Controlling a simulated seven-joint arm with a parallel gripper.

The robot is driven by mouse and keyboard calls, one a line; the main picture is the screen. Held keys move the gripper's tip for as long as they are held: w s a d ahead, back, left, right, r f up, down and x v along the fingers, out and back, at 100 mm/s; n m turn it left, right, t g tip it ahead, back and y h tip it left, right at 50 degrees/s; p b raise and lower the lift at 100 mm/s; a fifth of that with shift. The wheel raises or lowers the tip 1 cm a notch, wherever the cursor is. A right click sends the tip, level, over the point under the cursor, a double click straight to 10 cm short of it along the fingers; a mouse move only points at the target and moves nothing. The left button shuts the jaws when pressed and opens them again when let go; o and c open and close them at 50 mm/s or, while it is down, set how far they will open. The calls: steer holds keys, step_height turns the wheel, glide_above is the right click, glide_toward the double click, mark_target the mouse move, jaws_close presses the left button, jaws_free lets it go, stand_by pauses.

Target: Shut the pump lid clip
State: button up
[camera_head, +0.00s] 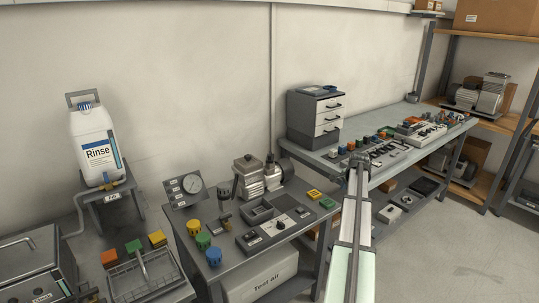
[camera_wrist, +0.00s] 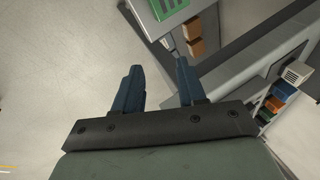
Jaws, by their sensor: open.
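The pump is not recognisable in the wrist view.
The middle bench (camera_head: 222,275) also holds a gauge, coloured caps and a parts tray. The right bench (camera_head: 411,112) holds drawers (camera_head: 315,116) and many small parts. Another compressor (camera_head: 490,95) sits on the wooden shelf. A rinse bottle (camera_head: 95,145) stands left. Floor (camera_head: 460,240) is clear at right.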

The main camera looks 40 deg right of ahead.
steer(key=w+a+r+n, duration=0.7)
steer(key=w+a+r, duration=0.3)
steer(key=w+r, duration=0.4)
steer(key=n, duration=0.6)
glide_toward(270, 155)
steer(key=x, duration=0.8)
steer(key=shift+f, duration=0.3)
steer(key=shift+c, duration=0.2)
jaws_close()
